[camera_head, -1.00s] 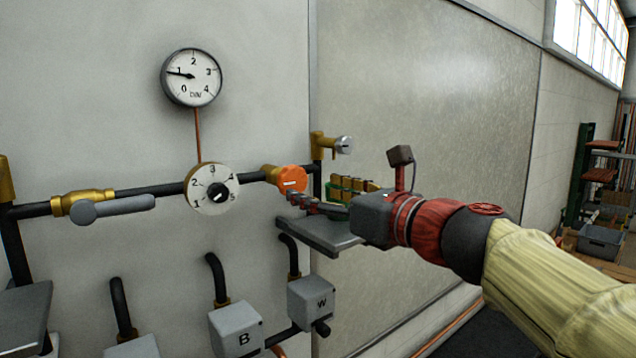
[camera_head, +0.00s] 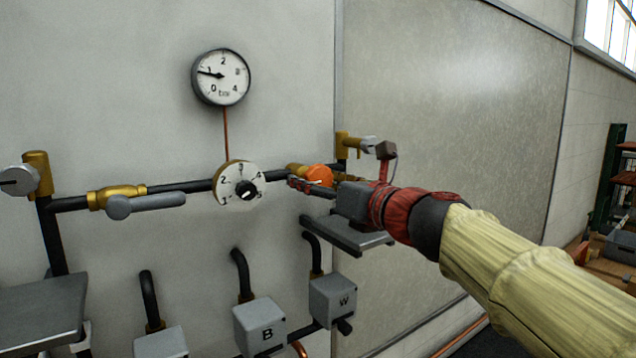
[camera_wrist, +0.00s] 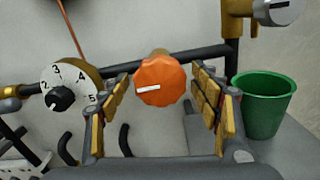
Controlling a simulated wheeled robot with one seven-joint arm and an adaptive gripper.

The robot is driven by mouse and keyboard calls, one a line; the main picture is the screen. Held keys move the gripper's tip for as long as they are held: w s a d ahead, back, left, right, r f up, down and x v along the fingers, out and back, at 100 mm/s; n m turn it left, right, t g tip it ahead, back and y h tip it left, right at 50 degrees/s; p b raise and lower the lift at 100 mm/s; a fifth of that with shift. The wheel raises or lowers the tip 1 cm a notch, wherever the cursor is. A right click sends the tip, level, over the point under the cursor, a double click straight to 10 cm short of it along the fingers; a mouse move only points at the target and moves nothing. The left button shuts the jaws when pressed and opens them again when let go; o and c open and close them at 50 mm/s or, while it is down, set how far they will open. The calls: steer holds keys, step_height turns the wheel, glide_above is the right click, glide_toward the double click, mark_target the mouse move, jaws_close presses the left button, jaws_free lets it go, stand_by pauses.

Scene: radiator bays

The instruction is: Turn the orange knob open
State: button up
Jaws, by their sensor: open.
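The orange knob (camera_head: 319,175) sits on a brass valve on the black pipe along the wall. In the wrist view the orange knob (camera_wrist: 160,82) shows its lobed face, with a white mark lying nearly level, pointing left. My gripper (camera_head: 303,186) is in front of the knob in the head view and covers part of its lower side. In the wrist view my gripper (camera_wrist: 160,105) is open, its padded fingers to the left and right of the knob, with gaps on both sides. I cannot tell how far ahead of the fingertips the knob is.
A numbered dial (camera_head: 240,188) is left of the knob, and a pressure gauge (camera_head: 221,77) is above. A lever valve (camera_head: 140,203) is farther left. A green cup (camera_wrist: 263,103) stands on a grey shelf (camera_head: 345,235) at the right. Another tap (camera_head: 357,143) is above right.

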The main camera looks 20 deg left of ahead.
steer(key=c, duration=0.3)
steer(key=c, duration=0.8)
steer(key=shift+c, duration=0.4)
